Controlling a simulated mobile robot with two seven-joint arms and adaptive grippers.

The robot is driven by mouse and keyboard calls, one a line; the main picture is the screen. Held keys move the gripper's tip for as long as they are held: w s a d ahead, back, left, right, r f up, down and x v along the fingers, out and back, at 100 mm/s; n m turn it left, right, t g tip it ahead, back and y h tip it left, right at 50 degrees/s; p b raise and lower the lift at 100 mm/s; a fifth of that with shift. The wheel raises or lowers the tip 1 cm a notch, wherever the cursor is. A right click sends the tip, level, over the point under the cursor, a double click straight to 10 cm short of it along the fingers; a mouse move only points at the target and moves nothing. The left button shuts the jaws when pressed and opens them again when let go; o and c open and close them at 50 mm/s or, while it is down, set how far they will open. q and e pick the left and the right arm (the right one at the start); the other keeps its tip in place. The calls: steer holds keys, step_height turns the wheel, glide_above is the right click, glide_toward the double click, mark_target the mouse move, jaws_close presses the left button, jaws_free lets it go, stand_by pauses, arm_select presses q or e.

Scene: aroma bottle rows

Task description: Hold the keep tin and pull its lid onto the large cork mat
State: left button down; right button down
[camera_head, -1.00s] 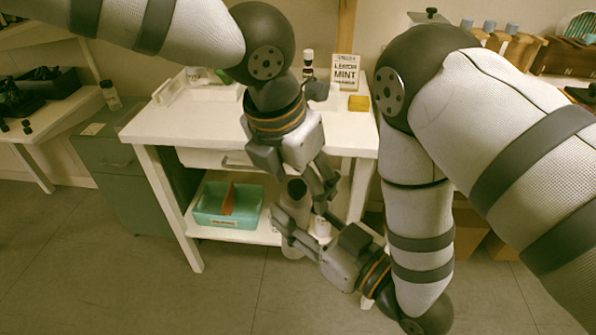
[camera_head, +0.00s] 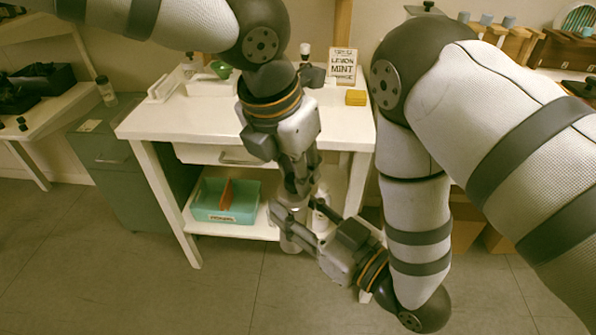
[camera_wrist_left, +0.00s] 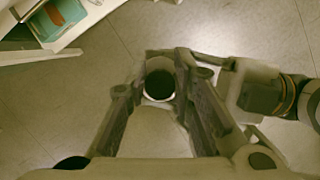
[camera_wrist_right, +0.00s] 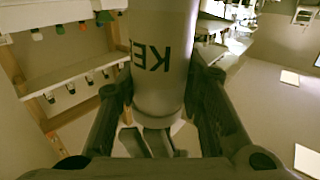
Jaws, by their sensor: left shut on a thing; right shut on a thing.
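The keep tin (camera_wrist_right: 162,30) is a pale grey cylinder with dark letters, upside down in the right wrist view. My right gripper (camera_head: 298,212) is shut around its body and holds it in front of the table. My left gripper (camera_head: 299,187) reaches down from above to the tin's top and is shut on what appears to be the dark round lid (camera_wrist_left: 159,84). A pale rim shows around the dark disc. A pale shape fills the near space between my left fingers; I cannot tell what it is. Fingers hide most of the tin in the head view. I cannot make out the large cork mat.
The white table (camera_head: 340,125) stands behind both grippers. A teal bin (camera_head: 226,201) sits on the lower shelf. The floor in front is clear.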

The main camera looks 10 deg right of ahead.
steer(key=shift+r, duration=0.1)
stand_by(0.3)
arm_select(q)
steer(key=shift+r, duration=0.15)
steer(key=shift+d+r, duration=0.1)
steer(key=shift+r, duration=0.4)
arm_select(e)
steer(key=shift+a, duration=0.1)
arm_select(q)
steer(key=shift+r, duration=0.45)
step_height(320, 180, up, 4)
arm_select(e)
steer(key=shift+w, duration=0.1)
